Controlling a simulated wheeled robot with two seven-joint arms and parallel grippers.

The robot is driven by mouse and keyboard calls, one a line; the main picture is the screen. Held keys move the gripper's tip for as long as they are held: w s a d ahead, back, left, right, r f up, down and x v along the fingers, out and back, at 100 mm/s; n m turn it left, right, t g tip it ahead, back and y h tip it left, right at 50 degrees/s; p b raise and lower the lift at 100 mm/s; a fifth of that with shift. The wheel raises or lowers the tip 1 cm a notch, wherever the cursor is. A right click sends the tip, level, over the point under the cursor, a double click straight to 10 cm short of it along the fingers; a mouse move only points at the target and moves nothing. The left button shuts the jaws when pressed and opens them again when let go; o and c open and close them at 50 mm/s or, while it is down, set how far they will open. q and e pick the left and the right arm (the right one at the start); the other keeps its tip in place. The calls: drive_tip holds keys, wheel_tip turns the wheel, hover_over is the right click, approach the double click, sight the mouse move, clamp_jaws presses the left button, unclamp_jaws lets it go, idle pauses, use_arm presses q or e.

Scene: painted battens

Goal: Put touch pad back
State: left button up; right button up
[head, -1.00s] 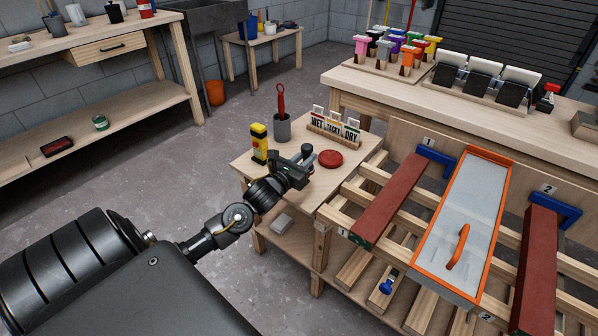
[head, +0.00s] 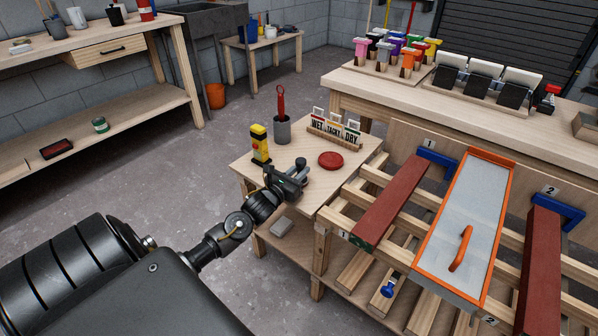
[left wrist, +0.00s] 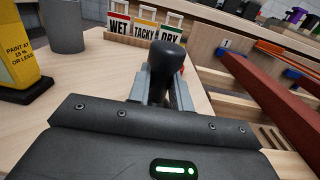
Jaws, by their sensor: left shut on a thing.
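My left gripper (head: 294,181) is over the small wooden side table (head: 310,200), near its front. It is shut on a dark, round-topped handle (left wrist: 167,62), which I take to be the touch pad's; in the left wrist view it stands up between the two grey fingers. Its underside is hidden behind the gripper. A flat red disc (head: 330,160) lies on the table to the right of and beyond the gripper. Behind it stands a wooden rack with WET, TACKY and DRY cards (head: 335,128); it also shows in the left wrist view (left wrist: 146,30). My right gripper is out of view.
A yellow moisture meter (head: 260,144) and a grey cup (head: 282,130) with a red-handled tool stand at the table's back left.

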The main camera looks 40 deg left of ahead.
use_arm(q)
drive_tip(key=shift+f, duration=0.15)
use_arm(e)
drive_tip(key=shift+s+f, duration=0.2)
use_arm(q)
drive_tip(key=o, duration=0.9)
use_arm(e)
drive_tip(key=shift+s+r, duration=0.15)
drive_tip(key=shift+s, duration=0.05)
